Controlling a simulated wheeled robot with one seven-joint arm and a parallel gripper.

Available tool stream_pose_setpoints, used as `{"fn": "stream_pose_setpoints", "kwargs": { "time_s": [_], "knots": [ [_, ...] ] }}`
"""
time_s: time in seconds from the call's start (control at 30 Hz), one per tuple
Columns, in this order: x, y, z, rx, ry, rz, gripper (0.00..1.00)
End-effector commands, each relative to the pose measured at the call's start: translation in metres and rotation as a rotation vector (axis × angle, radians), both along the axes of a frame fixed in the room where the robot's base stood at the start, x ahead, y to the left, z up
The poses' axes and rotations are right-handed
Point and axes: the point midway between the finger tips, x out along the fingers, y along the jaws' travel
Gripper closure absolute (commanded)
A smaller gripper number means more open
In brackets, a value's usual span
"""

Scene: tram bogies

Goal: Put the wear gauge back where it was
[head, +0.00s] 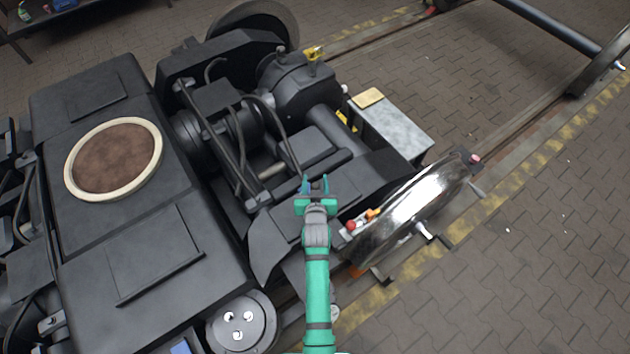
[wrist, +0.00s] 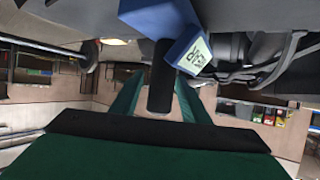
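The wear gauge (wrist: 180,36) is a blue block with a white lettered label and a dark handle (wrist: 160,80). In the wrist view it is at the top middle, with the handle between my green fingers. My gripper (wrist: 160,78) is shut on that handle. In the head view my gripper (head: 315,186) is over the bogie frame, left of the shiny wheel (head: 410,216). Only a bit of blue shows between the fingers there, and most of the gauge is hidden.
The dark bogie (head: 150,220) fills the left and middle, with pipes and hoses near my gripper. Small red and orange parts (head: 362,220) sit beside the wheel. A grey-topped box (head: 393,122) stands beyond. Open paving (head: 530,200) lies at right.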

Motion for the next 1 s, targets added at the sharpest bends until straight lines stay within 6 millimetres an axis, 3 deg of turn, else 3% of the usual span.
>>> {"fn": "stream_pose_setpoints", "kwargs": {
  "time_s": [0.37,0.8,1.0],
  "knots": [
    [-0.006,0.0,0.005,-0.001,0.001,0.0,0.59],
    [-0.077,0.0,0.036,0.0,0.001,0.0,0.59],
    [-0.101,0.0,0.047,0.001,0.001,0.0,0.59]
  ]
}}
